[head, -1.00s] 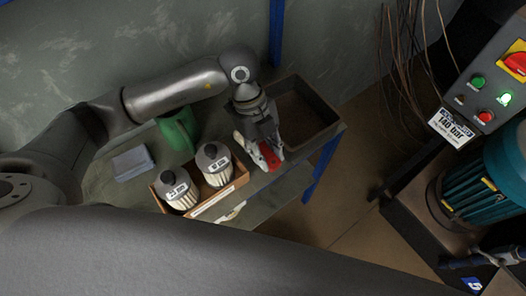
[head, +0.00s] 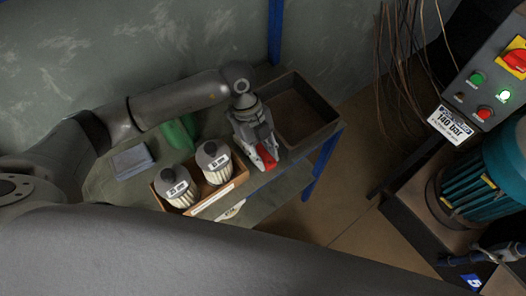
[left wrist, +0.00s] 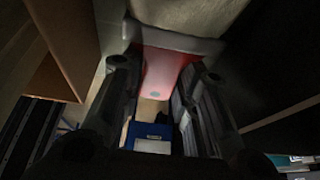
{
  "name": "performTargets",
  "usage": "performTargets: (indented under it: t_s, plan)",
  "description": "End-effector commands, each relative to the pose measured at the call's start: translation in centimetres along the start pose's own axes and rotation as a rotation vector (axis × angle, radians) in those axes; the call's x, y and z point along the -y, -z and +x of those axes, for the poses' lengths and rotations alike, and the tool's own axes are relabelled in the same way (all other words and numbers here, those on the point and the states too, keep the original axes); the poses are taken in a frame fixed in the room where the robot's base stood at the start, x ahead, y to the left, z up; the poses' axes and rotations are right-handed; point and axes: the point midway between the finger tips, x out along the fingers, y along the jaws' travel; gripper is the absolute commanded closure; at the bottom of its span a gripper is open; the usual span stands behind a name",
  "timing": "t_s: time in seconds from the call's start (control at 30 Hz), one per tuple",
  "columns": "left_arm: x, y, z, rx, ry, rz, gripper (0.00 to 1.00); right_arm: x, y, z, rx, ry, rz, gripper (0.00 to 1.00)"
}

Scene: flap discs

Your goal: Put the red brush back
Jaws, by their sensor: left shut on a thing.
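My left gripper (head: 264,158) is shut on the red brush (head: 265,154), beside the right end of the cardboard box and near the dark tray's left side. In the left wrist view the brush's red part (left wrist: 162,70) lies between the two fingers (left wrist: 160,90), with a pale grey band across its upper end. The gripper hides part of the brush in the head view. I cannot tell whether the brush touches the bench. My right gripper is not in view.
A cardboard box (head: 222,189) holds two filters (head: 213,161). An open dark tray (head: 327,132) stands at the bench's right end. A teal motor (head: 487,185) stands right.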

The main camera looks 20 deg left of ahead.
Motion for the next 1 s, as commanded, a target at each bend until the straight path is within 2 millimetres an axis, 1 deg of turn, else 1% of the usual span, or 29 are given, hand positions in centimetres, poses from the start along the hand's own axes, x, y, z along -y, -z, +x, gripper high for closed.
performTargets:
  t_s: [0.03, 0.33, 0.37, 0.5, 0.87, 1.0]
  plan:
    - [-0.1, -0.1, 0.5, 0.000, -0.002, -0.001, 1.00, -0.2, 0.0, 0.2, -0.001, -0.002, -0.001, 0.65]
    - [-0.3, -0.4, 1.4, 0.000, -0.008, -0.004, 1.00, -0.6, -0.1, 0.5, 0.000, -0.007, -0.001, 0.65]
    - [-0.3, -0.4, 1.5, 0.000, -0.009, -0.004, 0.68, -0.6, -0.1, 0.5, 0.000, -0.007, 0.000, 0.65]
    - [-0.3, -0.5, 1.5, 0.000, -0.009, -0.005, 0.51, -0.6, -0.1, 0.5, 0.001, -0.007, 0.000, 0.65]
    - [-0.5, -0.6, 1.4, 0.004, -0.013, -0.008, 0.51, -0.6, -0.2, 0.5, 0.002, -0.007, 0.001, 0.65]
    - [-0.4, -0.3, 0.5, 0.005, -0.013, -0.007, 0.51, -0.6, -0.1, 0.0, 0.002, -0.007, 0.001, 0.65]
